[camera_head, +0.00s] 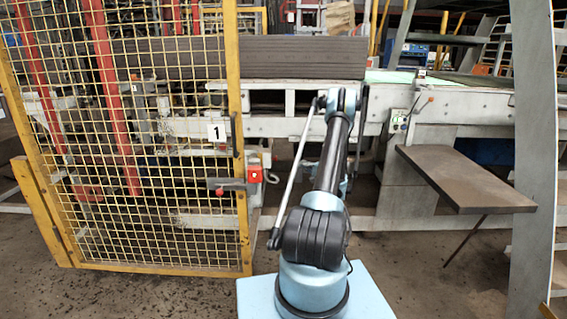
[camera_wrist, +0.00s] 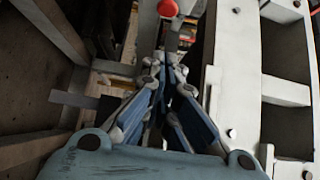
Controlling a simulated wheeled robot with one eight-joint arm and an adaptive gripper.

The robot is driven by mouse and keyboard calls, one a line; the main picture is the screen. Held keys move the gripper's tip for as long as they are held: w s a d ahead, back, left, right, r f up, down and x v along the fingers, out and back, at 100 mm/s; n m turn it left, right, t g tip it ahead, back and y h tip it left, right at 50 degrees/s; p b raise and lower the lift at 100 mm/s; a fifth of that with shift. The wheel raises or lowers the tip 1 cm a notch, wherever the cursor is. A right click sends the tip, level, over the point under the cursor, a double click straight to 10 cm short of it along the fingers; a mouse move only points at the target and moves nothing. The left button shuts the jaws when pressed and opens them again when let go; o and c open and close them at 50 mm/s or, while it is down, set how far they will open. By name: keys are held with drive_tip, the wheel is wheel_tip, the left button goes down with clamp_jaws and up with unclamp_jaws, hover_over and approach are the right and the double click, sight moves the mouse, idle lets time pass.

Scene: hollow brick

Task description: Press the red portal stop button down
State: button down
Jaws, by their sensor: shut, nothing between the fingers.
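A round red button (camera_wrist: 168,8) shows at the top edge of the wrist view, partly cut off, above a pale post. My gripper (camera_wrist: 170,58) is shut, and its fingertips point toward the button from just below it in the picture. I cannot tell whether the tips touch the post, but they look apart from the red cap. In the head view my arm hides most of the gripper, and I cannot pick out this button for certain.
A yellow mesh fence (camera_head: 130,150) stands left of my arm. A grey conveyor frame (camera_head: 450,105) runs behind, with a brown shelf plate (camera_head: 465,178) jutting out at right. In the wrist view a pale beam (camera_wrist: 222,90) stands close to the right of my fingers.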

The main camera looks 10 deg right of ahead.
sight(275, 158)
drive_tip(key=shift+w+a, duration=0.1)
drive_tip(key=s+a+x, duration=0.1)
drive_tip(key=a+x, duration=0.1)
drive_tip(key=x, duration=1)
drive_tip(key=shift+a, duration=0.35)
